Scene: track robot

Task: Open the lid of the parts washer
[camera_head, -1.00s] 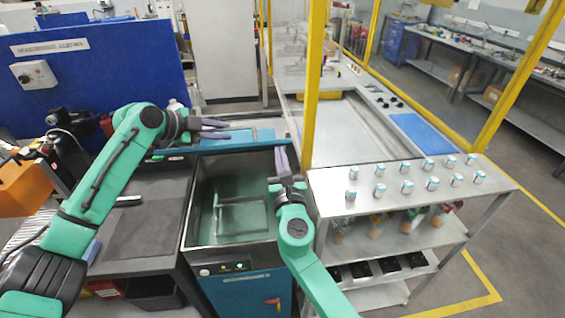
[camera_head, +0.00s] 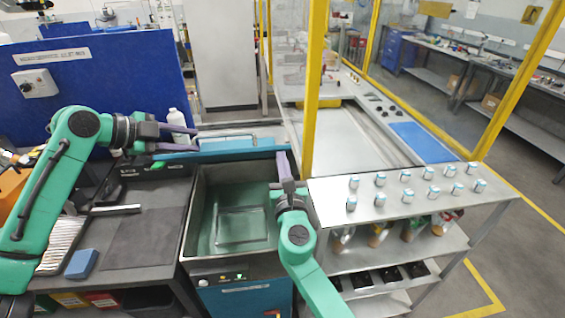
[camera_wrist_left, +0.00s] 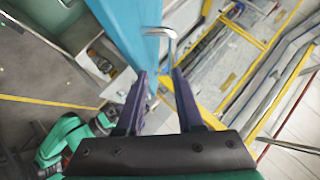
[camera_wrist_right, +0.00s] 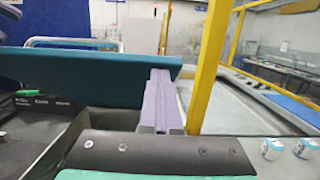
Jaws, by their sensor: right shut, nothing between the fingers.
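The parts washer (camera_head: 190,225) stands in front of me with its basin uncovered. Its blue lid (camera_head: 225,154) is raised at the back of the basin, with a metal bar handle behind its edge. The lid also shows in the left wrist view (camera_wrist_left: 130,30) and in the right wrist view (camera_wrist_right: 90,76). My left gripper (camera_head: 196,130) is open and empty, above the lid's left part; its fingers (camera_wrist_left: 160,74) are apart from the handle (camera_wrist_left: 166,42). My right gripper (camera_head: 281,155) is shut and empty at the lid's right end; I cannot tell whether it touches.
A steel shelf cart (camera_head: 330,205) with several small jars stands at the right. A yellow post (camera_head: 312,100) rises close behind my right gripper. A white bottle (camera_head: 177,120) stands behind my left gripper. A dark bench (camera_head: 140,235) with a blue block (camera_head: 82,263) is at the left.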

